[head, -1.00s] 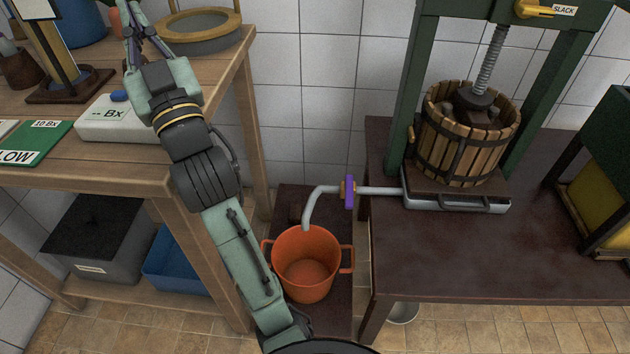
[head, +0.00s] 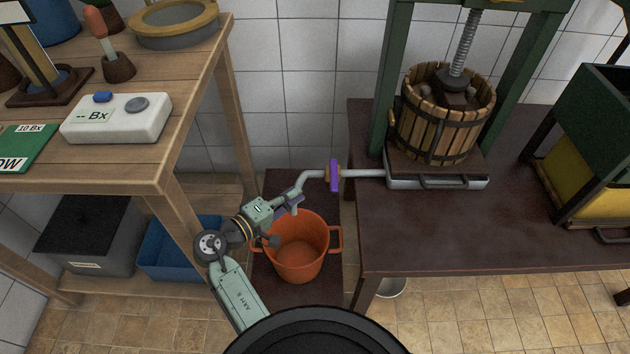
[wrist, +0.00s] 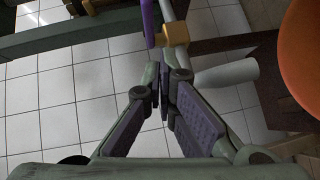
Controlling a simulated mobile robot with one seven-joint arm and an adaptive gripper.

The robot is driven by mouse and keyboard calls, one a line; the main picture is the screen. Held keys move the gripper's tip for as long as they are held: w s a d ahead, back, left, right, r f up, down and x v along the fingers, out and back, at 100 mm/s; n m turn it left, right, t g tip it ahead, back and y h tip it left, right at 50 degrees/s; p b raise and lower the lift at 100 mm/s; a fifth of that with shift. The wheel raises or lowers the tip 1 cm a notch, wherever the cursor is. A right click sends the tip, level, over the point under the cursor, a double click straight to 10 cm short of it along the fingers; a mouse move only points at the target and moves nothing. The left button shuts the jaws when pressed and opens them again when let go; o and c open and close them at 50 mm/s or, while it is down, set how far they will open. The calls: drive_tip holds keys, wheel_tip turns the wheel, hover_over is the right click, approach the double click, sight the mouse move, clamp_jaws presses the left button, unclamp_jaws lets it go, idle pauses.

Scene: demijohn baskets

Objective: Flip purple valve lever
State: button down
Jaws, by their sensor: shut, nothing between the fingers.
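The purple valve lever (head: 334,175) stands upright on the grey pipe (head: 362,173) that runs left from the press tray. The pipe bends down over the orange bucket (head: 299,258). My gripper (head: 297,194) is shut and empty, just left of the lever beside the pipe's bend. In the wrist view the lever (wrist: 149,22) shows at the top with a brass valve body (wrist: 178,34), beyond the shut fingertips (wrist: 160,75). The fingertips look apart from the lever. The exact gap in depth is hard to tell.
The wooden press basket (head: 443,115) stands on the dark table (head: 480,225) to the right. A wooden workbench (head: 130,170) with a white Bx meter (head: 117,118) is at left, with a blue bin (head: 180,250) below. The orange bucket sits under my wrist.

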sight(334, 177)
drive_tip(key=shift+s+a+n+t+h, duration=0.3)
drive_tip(key=shift+s+a+n+h, duration=0.1)
drive_tip(key=shift+s, duration=0.35)
drive_tip(key=shift+s+a+n+t+h, duration=0.3)
drive_tip(key=shift+s+a+h, duration=0.1)
drive_tip(key=shift+s, duration=0.3)
drive_tip(key=shift+d, duration=0.1)
drive_tip(key=p+x, duration=0.2)
drive_tip(key=x, duration=0.8)
drive_tip(key=shift+s+d+n+t+y+p, duration=0.2)
drive_tip(key=shift+n+t+y+p, duration=0.1)
drive_tip(key=shift+y, duration=0.1)
